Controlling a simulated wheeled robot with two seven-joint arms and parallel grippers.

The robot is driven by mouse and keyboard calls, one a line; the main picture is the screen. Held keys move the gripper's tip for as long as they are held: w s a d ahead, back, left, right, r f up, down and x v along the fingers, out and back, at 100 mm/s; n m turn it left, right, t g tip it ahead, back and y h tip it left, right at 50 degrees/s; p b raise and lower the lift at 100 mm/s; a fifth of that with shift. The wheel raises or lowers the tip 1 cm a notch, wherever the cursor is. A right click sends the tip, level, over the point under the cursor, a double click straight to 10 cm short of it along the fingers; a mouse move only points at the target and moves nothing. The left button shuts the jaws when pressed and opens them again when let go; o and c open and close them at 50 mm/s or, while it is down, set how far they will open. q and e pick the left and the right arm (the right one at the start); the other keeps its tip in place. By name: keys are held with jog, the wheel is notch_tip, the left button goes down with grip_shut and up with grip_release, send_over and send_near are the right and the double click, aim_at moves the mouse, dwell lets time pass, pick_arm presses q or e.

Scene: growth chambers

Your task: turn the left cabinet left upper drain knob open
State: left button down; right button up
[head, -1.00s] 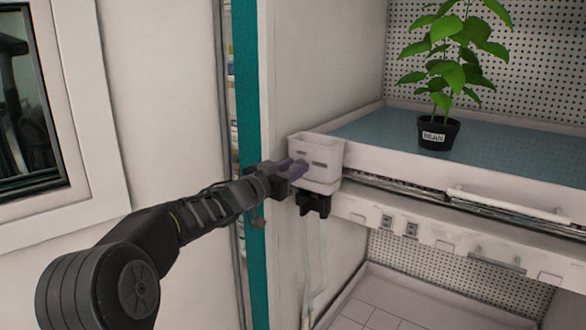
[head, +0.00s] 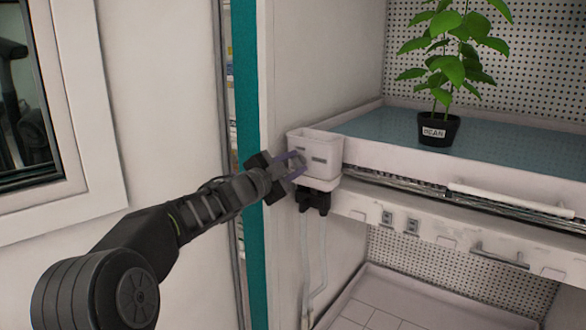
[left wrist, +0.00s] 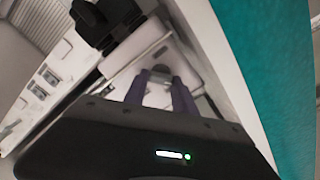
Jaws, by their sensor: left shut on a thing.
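The white drain box (head: 322,148) is fixed to the cabinet's side wall, at the left end of the upper shelf. A small grey knob (head: 297,157) is on its front, partly hidden by my fingers. My left gripper (head: 296,165) is at the box front with its purple fingers on either side of the knob, shut on it. The left wrist view also shows the fingers (left wrist: 160,84) around the grey knob (left wrist: 159,94), against the white box. My right gripper is not in view.
A potted plant labelled BEAN (head: 437,130) stands on the blue-topped upper tray (head: 385,133). Black fittings (head: 313,199) and clear tubes (head: 324,250) hang below the box. A teal cabinet edge (head: 248,180) is just left of my gripper.

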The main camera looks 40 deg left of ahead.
pick_arm(q)
jog(key=m+b, duration=0.1)
jog(key=m, duration=0.3)
jog(key=shift+d+f+m+b, duration=0.1)
jog(key=shift+f+m+b, duration=0.1)
jog(key=shift+m+b, duration=0.8)
jog(key=shift+m, duration=0.9)
jog(key=c, duration=1)
grip_release()
jog(key=shift+s, duration=0.15)
jog(key=s, duration=0.7)
jog(key=shift+s+b, duration=0.3)
